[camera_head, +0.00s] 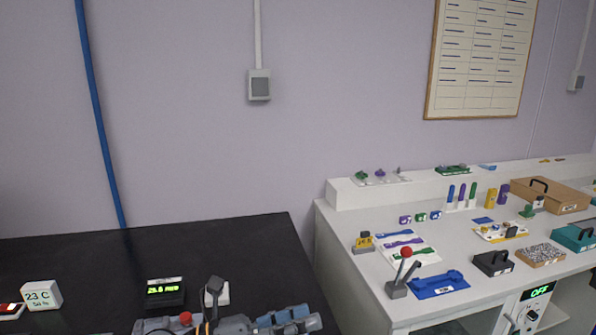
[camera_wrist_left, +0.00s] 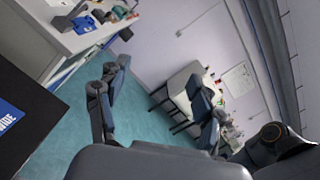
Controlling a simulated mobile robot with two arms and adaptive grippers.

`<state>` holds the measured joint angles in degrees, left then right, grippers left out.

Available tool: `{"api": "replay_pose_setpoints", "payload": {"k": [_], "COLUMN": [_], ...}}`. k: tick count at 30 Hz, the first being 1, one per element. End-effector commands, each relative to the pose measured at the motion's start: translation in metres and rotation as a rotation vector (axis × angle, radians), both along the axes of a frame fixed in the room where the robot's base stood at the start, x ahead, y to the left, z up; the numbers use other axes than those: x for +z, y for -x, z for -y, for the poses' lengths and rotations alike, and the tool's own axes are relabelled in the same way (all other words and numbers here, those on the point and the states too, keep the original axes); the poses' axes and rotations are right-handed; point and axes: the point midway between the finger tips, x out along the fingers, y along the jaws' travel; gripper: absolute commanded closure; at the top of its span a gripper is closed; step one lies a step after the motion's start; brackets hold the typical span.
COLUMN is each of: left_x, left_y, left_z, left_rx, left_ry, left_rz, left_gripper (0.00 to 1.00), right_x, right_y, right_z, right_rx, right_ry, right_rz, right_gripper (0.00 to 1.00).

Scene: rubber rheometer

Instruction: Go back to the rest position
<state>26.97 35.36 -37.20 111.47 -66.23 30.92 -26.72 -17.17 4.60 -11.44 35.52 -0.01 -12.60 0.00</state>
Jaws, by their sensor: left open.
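My left gripper (camera_head: 288,320) shows at the bottom edge of the head view, near the right end of the black worktop (camera_head: 230,245). Its blue-grey parts are cut off by the frame. In the left wrist view, its two fingers (camera_wrist_left: 157,102) stand wide apart with nothing between them, and the teal floor (camera_wrist_left: 150,125) shows beyond. The right gripper is not seen in the head view.
A white bench (camera_head: 335,240) at the right holds coloured samples, a red-knobbed lever (camera_head: 405,253), a blue tray (camera_head: 438,285) and boxes. A 23 C display (camera_head: 42,295) and a green-lit display (camera_head: 165,291) stand on the black worktop. Its back middle is clear.

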Motion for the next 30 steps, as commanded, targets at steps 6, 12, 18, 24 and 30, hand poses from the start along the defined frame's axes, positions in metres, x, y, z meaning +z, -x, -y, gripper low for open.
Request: {"api": "replay_pose_setpoints", "payload": {"k": [6, 12, 18, 24, 30], "left_x": [0.032, -0.044, -0.164, -0.233, -0.265], "left_y": [-0.031, -0.038, 0.029, 0.112, 0.183], "left_z": [-0.057, -0.148, -0.204, -0.215, -0.212], "left_rx": [0.362, 0.767, 1.208, 1.536, 1.780], "left_ry": [0.654, 1.130, 1.440, 1.548, 1.570], "left_rz": [-0.472, -0.991, -1.498, -1.824, -2.042], "left_gripper": [0.33, 0.33, 0.33, 0.33, 0.33], "right_x": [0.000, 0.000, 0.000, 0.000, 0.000], "right_y": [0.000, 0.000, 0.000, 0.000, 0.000], "right_z": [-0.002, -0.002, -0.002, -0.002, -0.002], "right_rx": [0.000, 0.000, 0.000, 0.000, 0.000], "right_ry": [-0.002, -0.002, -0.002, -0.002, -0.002], "right_rz": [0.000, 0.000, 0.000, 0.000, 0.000], "right_gripper": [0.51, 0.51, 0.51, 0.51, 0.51]}}
